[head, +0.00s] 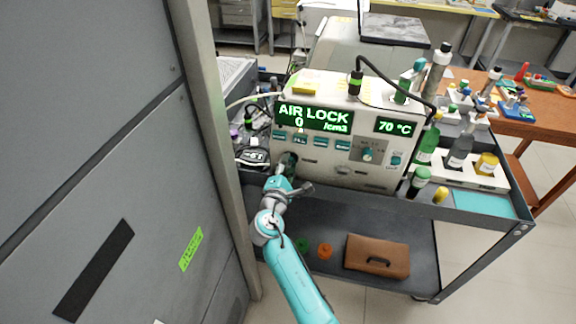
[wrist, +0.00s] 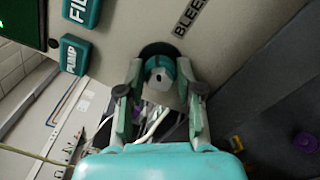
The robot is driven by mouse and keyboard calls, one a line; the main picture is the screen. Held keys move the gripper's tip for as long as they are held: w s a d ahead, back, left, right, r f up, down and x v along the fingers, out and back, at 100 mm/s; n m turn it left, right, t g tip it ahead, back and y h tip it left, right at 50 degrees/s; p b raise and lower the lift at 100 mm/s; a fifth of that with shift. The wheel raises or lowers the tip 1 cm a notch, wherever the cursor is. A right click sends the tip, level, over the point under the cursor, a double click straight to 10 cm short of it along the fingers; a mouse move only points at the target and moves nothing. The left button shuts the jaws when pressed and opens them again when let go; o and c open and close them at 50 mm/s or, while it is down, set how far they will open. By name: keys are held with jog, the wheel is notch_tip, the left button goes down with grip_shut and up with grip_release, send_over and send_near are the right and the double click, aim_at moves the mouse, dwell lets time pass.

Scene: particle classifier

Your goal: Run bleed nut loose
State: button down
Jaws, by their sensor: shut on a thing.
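The bleed nut (wrist: 160,74) is a teal and grey round fitting on the classifier's panel, below the "BLEED" label (wrist: 189,18) in the wrist view. My gripper (wrist: 160,85) has its fingers on either side of the nut and is shut on it. In the head view, my gripper (head: 288,165) reaches the lower left of the classifier's front (head: 335,172), and the nut is mostly hidden there. The classifier's screen (head: 315,117) reads "AIR LOCK" and 0 /cm3. A second screen (head: 395,128) reads 70 °C.
The classifier stands on a grey cart (head: 478,222). Bottles, including a green one (head: 427,146), stand on the right. A brown case (head: 377,257) lies on the lower shelf. A grey cabinet wall (head: 90,150) is close on the left. Cables (wrist: 150,125) hang behind my fingers.

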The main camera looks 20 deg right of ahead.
jog(key=n, duration=0.6)
jog(key=shift+r, duration=0.1)
jog(key=shift+n, duration=0.3)
dwell(0.3)
jog(key=c, duration=0.8)
grip_release()
jog(key=shift+w, duration=0.1)
jog(key=shift+o, duration=0.2)
jog(key=shift+s+a, duration=0.3)
jog(key=shift+s, duration=0.1)
jog(key=v, duration=1.1)
jog(key=shift+s+d, duration=0.1)
